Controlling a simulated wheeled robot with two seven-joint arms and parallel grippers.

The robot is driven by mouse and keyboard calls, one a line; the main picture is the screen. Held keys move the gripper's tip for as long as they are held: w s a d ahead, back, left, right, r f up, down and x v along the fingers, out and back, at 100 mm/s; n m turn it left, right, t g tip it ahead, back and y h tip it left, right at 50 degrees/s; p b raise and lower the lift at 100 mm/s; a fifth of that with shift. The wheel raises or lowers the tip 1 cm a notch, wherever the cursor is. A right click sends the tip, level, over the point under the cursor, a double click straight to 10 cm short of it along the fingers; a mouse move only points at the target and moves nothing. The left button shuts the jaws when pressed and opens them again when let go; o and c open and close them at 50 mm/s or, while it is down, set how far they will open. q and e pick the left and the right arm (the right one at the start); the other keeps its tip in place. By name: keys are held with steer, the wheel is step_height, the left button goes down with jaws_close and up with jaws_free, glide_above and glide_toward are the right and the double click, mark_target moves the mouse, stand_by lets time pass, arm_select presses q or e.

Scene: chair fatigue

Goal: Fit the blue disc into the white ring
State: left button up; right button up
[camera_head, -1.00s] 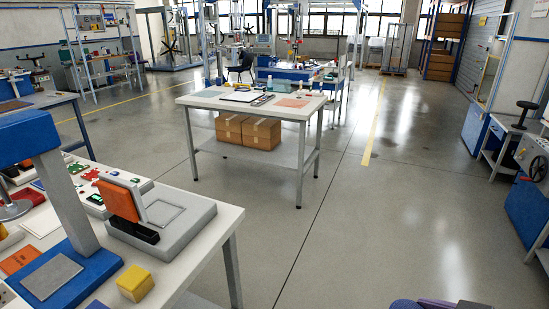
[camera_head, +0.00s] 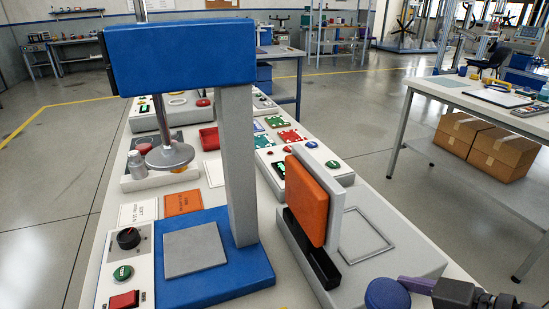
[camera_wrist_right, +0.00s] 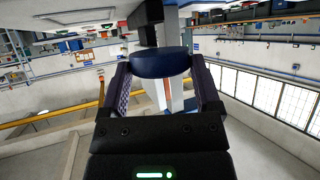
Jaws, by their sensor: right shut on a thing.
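The blue disc (camera_head: 388,295) is at the bottom right of the head view, beside the grey fixture's near right corner. My right gripper (camera_head: 405,288), with purple fingers, is shut on it. In the right wrist view the blue disc (camera_wrist_right: 160,63) sits between both fingers of the gripper (camera_wrist_right: 160,75). A thin white ring (camera_head: 177,100) lies flat on a panel at the far left of the bench, apart from the disc. It is small in view, and I cannot tell whether it is the task's ring. My left gripper is not in view.
A blue press frame (camera_head: 182,55) with a grey post stands on the bench. Its round grey foot (camera_head: 170,156) hangs over the left side. A grey fixture (camera_head: 410,262) with an upright orange pad (camera_head: 305,200) stands right of the post. Button panels (camera_head: 310,170) lie behind.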

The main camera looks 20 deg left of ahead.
steer(key=shift+w+a+f, duration=0.15)
steer(key=shift+a+f, duration=0.05)
steer(key=shift+f, duration=0.25)
steer(key=shift+r, duration=0.1)
step_height(320, 180, down, 10)
steer(key=b, duration=0.5)
steer(key=shift+r, duration=0.2)
steer(key=shift+f, duration=0.3)
steer(key=shift+r, duration=0.2)
steer(key=shift+f, duration=0.15)
steer(key=o, duration=1)
steer(key=shift+o, duration=0.5)
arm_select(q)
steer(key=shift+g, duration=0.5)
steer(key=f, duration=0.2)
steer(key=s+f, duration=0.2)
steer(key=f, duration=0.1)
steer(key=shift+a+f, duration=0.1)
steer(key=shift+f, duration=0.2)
